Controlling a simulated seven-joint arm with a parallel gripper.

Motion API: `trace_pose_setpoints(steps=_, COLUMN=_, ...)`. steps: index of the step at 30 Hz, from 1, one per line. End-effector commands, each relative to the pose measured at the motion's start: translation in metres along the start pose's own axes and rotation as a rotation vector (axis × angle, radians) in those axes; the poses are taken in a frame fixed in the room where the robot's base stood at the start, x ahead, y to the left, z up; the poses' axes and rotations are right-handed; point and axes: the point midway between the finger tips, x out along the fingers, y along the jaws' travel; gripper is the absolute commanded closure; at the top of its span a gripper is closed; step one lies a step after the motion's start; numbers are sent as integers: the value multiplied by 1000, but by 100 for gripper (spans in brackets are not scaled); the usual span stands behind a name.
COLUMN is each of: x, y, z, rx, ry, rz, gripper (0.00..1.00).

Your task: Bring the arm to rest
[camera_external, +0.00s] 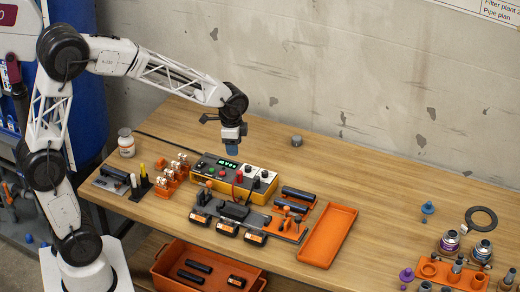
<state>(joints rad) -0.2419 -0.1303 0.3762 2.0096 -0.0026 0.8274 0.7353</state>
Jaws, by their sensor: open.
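My gripper (232,149) hangs at the end of my arm, pointing down above the back of the control box (235,173) with the green display. It is small in this view, and I see nothing held in it. My arm reaches in from the left, bent high at the elbow, with its forearm sloping down to the right. The wrist hides part of the wall behind it. I cannot tell the exact height of the fingertips above the box.
An empty orange tray (328,235) lies at the table's middle. An orange bin (207,270) with dark parts stands at the front. Orange holders (167,184) and a white jar (126,143) are at the left. Pipe fittings (449,240) stand at the right. The table's back middle is mostly clear.

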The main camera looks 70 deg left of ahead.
Motion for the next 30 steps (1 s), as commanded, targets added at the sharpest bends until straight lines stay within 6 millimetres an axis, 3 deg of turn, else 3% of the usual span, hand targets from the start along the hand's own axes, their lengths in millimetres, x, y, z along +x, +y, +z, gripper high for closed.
trace_pose_setpoints(steps=6, x=-41, y=53, z=21, rx=-78, ry=29, rz=-18, gripper=48)
trace_pose_setpoints(steps=15, x=-82, y=121, z=59, rx=-188, ry=68, rz=-31, gripper=48)
trace_pose_setpoints(steps=30, x=-116, y=224, z=140, rx=-372, ry=140, rz=-33, gripper=48)
